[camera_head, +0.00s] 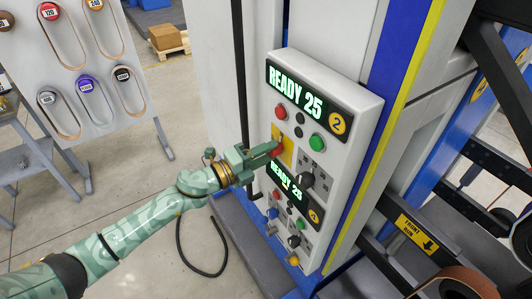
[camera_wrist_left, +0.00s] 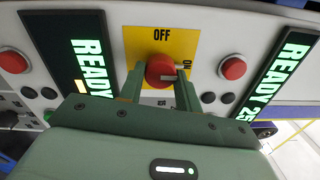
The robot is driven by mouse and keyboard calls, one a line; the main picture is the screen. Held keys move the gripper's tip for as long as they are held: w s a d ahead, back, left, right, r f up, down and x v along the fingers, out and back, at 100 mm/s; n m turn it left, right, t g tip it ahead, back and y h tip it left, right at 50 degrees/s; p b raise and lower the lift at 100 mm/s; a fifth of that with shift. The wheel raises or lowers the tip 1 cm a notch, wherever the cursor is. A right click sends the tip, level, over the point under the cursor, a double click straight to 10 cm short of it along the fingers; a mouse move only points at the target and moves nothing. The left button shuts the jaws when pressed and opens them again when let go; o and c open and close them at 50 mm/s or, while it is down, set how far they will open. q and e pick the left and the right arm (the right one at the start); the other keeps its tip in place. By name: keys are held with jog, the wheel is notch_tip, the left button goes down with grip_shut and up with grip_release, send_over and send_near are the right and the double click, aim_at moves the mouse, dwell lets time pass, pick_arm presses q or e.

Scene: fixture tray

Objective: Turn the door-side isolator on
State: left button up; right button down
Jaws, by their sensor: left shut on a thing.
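A red rotary isolator knob (camera_head: 278,151) sits on a yellow plate (camera_head: 288,152) on the grey control panel, between two "READY 25" displays. My left gripper (camera_head: 272,150) reaches it from the left and is shut on the knob. In the left wrist view the knob (camera_wrist_left: 160,70) sits between the two green fingers. The yellow plate (camera_wrist_left: 135,45) there reads OFF at the top and ON at the right. A pale mark on the knob points right, near ON. The fingers hide part of the plate. My right gripper is not in view.
Red, green and black buttons and a black selector (camera_head: 305,180) crowd the panel close to my gripper. A dark cable (camera_head: 205,272) lies on the floor below. A belt rack (camera_head: 85,60) stands at the left. Open floor lies between rack and machine.

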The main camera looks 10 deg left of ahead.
pick_arm(q)
jog(key=o, duration=1)
jog(key=shift+a, duration=0.1)
jog(key=b+v, duration=0.3)
jog(key=v, duration=1.3)
jog(key=shift+f, duration=0.2)
jog(key=shift+s, duration=0.15)
